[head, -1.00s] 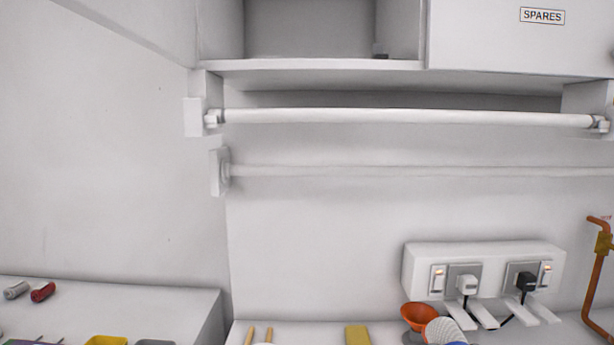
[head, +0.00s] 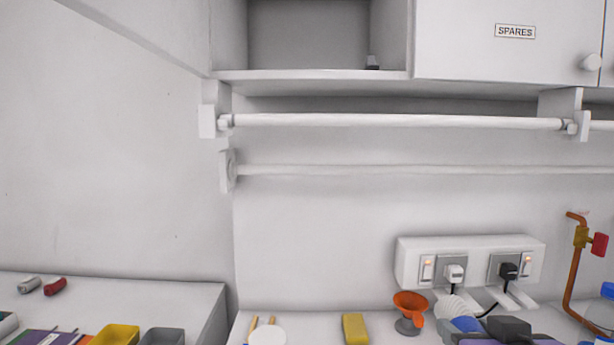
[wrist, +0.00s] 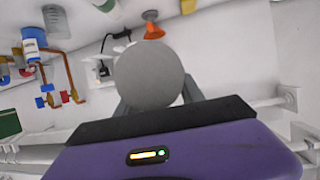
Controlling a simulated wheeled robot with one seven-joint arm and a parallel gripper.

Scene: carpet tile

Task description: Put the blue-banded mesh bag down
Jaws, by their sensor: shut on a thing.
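The blue-banded mesh bag (head: 452,306) shows low at the right in the head view, as pale ribbed mesh with a blue band. My gripper (head: 486,322) is at its right end and is shut on it. In the wrist view, a plain grey round end (wrist: 155,78), which seems to be the bag's, sits in front of my gripper (wrist: 157,98) and hides most of the fingers. The bag appears held over the counter; whether it touches anything below cannot be told.
A yellow block (head: 355,329) and a white round thing (head: 268,335) are farther left on the counter. A socket panel (head: 470,262) is behind, a copper pipe (head: 571,270) at right. Two rails and an open shelf (head: 310,75) are above.

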